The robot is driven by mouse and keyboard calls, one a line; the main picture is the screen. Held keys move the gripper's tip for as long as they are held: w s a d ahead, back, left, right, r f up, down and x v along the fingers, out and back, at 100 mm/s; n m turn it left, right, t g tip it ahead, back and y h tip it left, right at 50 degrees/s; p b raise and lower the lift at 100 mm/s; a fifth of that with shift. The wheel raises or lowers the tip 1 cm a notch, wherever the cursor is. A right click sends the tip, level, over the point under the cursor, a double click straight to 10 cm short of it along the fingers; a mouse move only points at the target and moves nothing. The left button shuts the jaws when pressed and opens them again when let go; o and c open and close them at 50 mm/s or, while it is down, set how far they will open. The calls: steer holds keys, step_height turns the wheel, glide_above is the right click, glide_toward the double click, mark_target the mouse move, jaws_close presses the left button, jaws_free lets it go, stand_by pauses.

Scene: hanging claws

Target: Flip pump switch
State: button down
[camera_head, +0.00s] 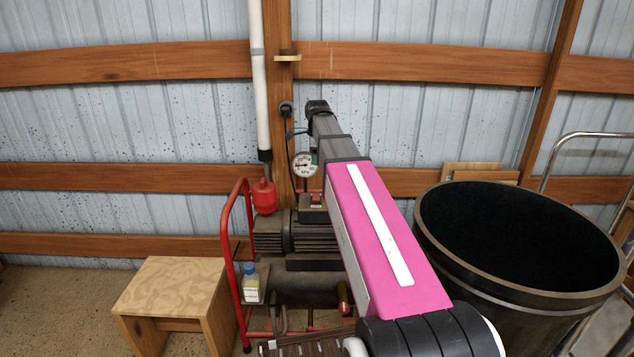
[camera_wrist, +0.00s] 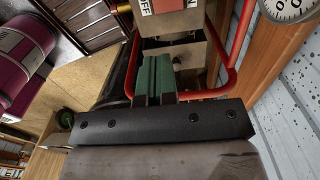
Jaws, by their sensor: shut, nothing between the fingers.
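The pump (camera_head: 312,238) is a dark motor unit on a red-framed cart against the wall. Its switch box (camera_head: 313,212) is a small grey-beige box on top, with a bit of red showing. In the wrist view the box (camera_wrist: 172,22) is cut off by the top edge, with an "OFF" label and part of an "ON" label. The switch lever itself is not clear in either view. My gripper (camera_wrist: 155,78) is shut and empty, its green fingers together just short of the box. They appear apart from it. In the head view my arm hides most of the gripper.
A round gauge (camera_head: 304,166) stands above the pump, near a red bowl-like part (camera_head: 264,196) under a white pipe (camera_head: 259,80). The red cart rail (camera_head: 230,255) rises at left. A wooden stool (camera_head: 172,288) stands left, and a large black drum (camera_head: 436,245) right.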

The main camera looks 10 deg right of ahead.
mark_target(317, 196)
steer(key=shift+f, duration=0.15)
step_height(317, 196, down, 14)
steer(key=shift+r, duration=0.1)
stand_by(0.6)
steer(key=shift+s, duration=0.15)
stand_by(0.3)
steer(key=shift+w, duration=0.2)
steer(key=shift+w+d+r, duration=0.15)
steer(key=shift+w+r, duration=0.05)
steer(key=shift+w, duration=0.45)
